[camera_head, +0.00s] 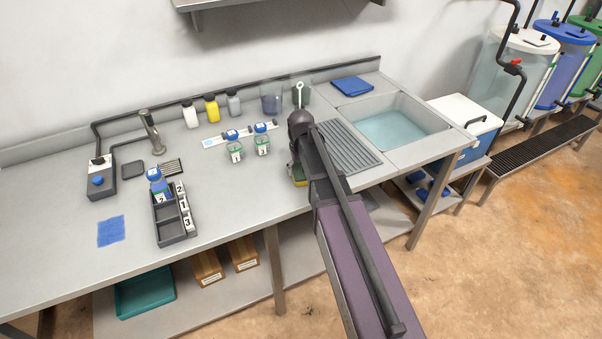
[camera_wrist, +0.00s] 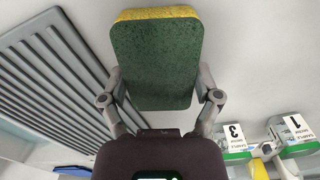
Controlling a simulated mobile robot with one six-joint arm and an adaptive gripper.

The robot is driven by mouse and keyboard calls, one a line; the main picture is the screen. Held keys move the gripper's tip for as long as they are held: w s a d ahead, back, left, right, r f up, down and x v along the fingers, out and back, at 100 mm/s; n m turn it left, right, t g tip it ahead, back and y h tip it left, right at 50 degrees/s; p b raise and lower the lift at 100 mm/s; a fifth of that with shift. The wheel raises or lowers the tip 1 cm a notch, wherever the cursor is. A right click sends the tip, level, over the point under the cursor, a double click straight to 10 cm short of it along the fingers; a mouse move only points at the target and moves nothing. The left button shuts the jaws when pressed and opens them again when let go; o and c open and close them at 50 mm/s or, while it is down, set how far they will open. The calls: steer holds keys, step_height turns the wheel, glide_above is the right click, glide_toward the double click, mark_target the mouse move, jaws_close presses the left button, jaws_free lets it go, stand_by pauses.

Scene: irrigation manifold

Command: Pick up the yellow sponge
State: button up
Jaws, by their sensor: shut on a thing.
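The yellow sponge (camera_wrist: 157,60) fills the upper middle of the wrist view. Its dark green scouring face is toward the camera, and a yellow edge shows along the top. My gripper (camera_wrist: 157,82) has one finger on each side of it and is shut on it. In the head view only a small part of the sponge (camera_head: 299,181) shows, low beside my arm near the bench's front. My arm hides most of the gripper there. I cannot tell whether the sponge touches the bench.
A ribbed drainboard (camera_head: 346,147) and a sink (camera_head: 397,122) with water lie right of my arm. Two labelled sample jars (camera_head: 235,153) stand left of it. Farther left are a dark numbered rack (camera_head: 172,222) and a blue cloth (camera_head: 111,231). Bench space between rack and arm is clear.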

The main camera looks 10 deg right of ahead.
steer(key=shift+r, duration=0.2)
step_height(320, 180, up, 4)
steer(key=p, duration=0.4)
steer(key=shift+f, duration=0.2)
steer(key=s+r+p, duration=0.1)
steer(key=s, duration=1.5)
steer(key=shift+d, duration=0.1)
steer(key=shift+o, duration=0.6)
steer(key=c, duration=0.5)
steer(key=shift+o, duration=0.2)
